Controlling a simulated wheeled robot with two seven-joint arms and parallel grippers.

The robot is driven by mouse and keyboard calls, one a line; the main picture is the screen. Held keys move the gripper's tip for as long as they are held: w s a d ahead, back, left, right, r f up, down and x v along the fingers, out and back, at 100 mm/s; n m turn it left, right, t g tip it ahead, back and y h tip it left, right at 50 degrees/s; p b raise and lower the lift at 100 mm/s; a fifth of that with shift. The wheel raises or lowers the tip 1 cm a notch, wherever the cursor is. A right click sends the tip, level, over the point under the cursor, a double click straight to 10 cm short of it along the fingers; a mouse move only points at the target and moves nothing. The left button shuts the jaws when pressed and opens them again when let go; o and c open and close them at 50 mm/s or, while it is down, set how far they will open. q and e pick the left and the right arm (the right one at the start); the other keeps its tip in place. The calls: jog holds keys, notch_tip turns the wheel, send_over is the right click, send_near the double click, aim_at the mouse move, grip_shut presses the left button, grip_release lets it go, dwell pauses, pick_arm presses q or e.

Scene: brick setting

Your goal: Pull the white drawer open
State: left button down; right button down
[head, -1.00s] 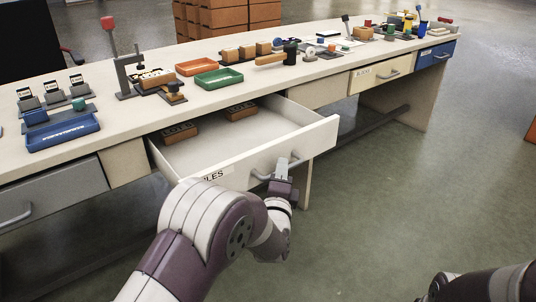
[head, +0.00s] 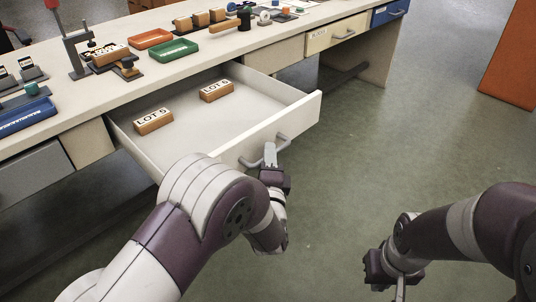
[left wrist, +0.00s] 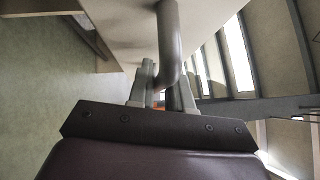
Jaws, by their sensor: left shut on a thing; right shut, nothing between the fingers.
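My left gripper (head: 270,155) is shut on the handle, and in the left wrist view the handle bar (left wrist: 168,45) runs between the fingers (left wrist: 160,85). My arm hides part of the drawer's front. My right gripper (head: 398,285) is shut and empty, low at the right, away from the bench.
The bench top (head: 205,60) carries a green tray (head: 174,51), an orange tray (head: 150,38), a blue tray (head: 28,116) and tools. A grey drawer (head: 38,180), a cream drawer (head: 336,33) and a blue drawer (head: 390,12) are shut.

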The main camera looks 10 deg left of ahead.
pick_arm(q)
jog(key=c, duration=1.2)
grip_release()
jog(key=shift+o, duration=0.2)
jog(key=s+d+f+p, duration=0.1)
jog(key=s+p, duration=0.3)
jog(key=s, duration=0.8)
jog(key=shift+s+d+f, duration=0.15)
jog(key=shift+s+f, duration=0.1)
jog(key=shift+f, duration=0.15)
